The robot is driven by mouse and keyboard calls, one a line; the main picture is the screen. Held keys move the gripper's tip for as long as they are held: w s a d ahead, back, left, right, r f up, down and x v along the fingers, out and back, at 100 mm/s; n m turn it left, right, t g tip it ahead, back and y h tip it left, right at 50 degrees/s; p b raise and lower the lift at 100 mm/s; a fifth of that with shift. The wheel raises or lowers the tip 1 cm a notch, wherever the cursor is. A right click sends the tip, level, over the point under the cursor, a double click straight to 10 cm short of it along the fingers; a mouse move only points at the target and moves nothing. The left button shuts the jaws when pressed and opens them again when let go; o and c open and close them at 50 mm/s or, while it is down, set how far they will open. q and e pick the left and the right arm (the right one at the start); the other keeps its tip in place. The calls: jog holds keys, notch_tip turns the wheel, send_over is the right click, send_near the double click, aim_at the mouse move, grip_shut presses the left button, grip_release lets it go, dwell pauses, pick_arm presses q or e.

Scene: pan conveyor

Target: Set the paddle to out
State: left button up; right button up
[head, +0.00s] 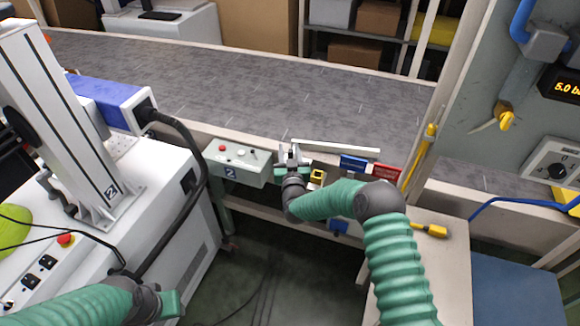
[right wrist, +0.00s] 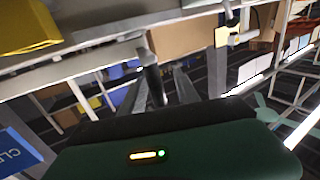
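A long pale bar (head: 345,149), which looks like the paddle, lies along the near edge of the grey conveyor (head: 250,95). No "out" label can be read. My right gripper (head: 291,152) is at the bar's left end, its fingers pointing to the conveyor. In the right wrist view its fingers (right wrist: 160,88) stand apart, with a dark upright post (right wrist: 152,80) between or just beyond them; I cannot tell whether they touch it. My left arm comes in at the bottom left; its green end (head: 171,303) shows, but its fingers cannot be made out.
A grey control box (head: 238,163) with buttons stands left of my right gripper. A yellow block (head: 317,177) sits just right of it, then blue (head: 353,163) and red (head: 384,171) plates. A yellow-handled post (head: 420,155) rises farther right. A white machine (head: 165,215) fills the left.

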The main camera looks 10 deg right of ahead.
jog(key=s+a, duration=0.3)
jog(key=s, duration=1.2)
